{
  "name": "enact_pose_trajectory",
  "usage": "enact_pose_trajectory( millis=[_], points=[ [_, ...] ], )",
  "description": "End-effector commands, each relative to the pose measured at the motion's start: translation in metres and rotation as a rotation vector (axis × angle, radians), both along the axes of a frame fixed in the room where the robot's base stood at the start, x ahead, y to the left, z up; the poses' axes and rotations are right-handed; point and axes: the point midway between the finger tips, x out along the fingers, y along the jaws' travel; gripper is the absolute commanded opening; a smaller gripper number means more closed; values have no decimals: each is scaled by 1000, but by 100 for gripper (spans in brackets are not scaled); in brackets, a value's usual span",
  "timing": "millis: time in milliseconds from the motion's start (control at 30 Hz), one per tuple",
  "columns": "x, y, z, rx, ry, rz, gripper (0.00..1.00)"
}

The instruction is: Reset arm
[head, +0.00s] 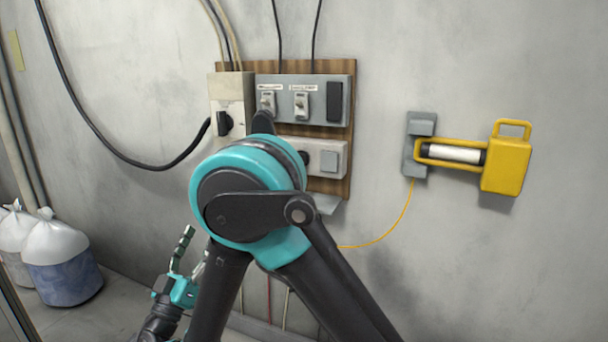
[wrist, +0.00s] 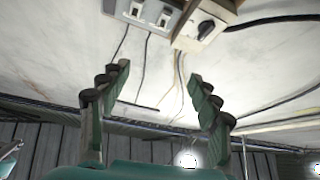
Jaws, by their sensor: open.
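My gripper (head: 187,256) is low in the head view, left of my large teal arm joint, with its dark fingers pointing up. In the wrist view my gripper (wrist: 159,75) shows two dark green fingers spread wide apart with nothing between them. My arm fills the middle of the head view and hides part of the wall panel behind it.
A yellow lamp (head: 503,170) hangs at the right. Tied plastic bags (head: 62,262) stand at the floor's left. Cables run along the wall.

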Motion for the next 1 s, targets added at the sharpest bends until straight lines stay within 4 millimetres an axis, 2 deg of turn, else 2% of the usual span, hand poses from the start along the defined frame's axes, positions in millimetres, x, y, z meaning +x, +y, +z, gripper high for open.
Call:
enact_pose_trajectory(
  millis=[367,567,667,767,900,1000],
  points=[
    [46,-40,-8,-44,143,-97,63],
    [83,-82,-20,-78,286,-182,63],
    [104,-112,-29,-97,383,-234,63],
    [125,-152,-42,-113,510,-291,63],
    [147,-228,-71,-125,748,-374,63],
    [150,-280,-94,-116,924,-409,63]
  ],
)
